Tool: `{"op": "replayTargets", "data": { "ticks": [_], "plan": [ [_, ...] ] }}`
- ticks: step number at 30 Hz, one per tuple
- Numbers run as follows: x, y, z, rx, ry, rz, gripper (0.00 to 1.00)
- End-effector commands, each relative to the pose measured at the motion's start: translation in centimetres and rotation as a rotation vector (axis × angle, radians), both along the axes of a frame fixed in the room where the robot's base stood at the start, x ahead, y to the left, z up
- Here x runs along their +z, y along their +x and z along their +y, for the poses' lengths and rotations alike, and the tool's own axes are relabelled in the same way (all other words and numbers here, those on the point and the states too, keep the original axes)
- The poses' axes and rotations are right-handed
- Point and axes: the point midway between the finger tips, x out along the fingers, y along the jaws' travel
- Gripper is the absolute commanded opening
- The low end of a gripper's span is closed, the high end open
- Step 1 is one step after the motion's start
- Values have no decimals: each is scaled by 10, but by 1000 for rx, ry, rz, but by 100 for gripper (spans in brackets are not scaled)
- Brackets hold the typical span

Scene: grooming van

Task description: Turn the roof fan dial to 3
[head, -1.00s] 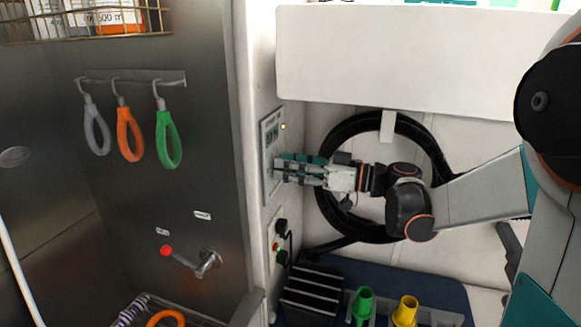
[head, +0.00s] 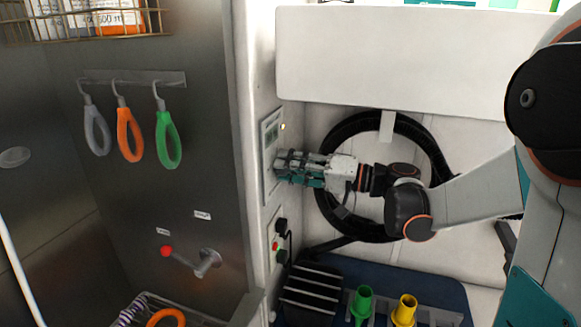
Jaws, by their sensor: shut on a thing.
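A pale control panel (head: 269,135) with a small lit yellow light (head: 283,127) is on the narrow white wall left of the hose. My gripper (head: 280,167) reaches it from the right, with its fingertips at the panel's face. It is shut on the roof fan dial, which the fingers hide. The dial's pointer and its number marks cannot be read.
A coiled black hose (head: 345,130) hangs on the back wall behind my gripper. A lower panel (head: 275,245) with black plugs and a red button sits below. A red-tipped lever (head: 190,258) and hanging loops (head: 167,142) are on the steel wall to the left.

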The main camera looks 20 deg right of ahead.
Motion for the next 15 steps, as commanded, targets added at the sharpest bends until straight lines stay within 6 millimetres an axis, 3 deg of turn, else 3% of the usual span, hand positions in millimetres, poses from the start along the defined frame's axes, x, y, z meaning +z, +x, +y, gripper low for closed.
{"op": "replayTargets", "data": {
  "ticks": [15],
  "plan": [
    [-2,1,-1,-1,286,395,10]
  ]
}}
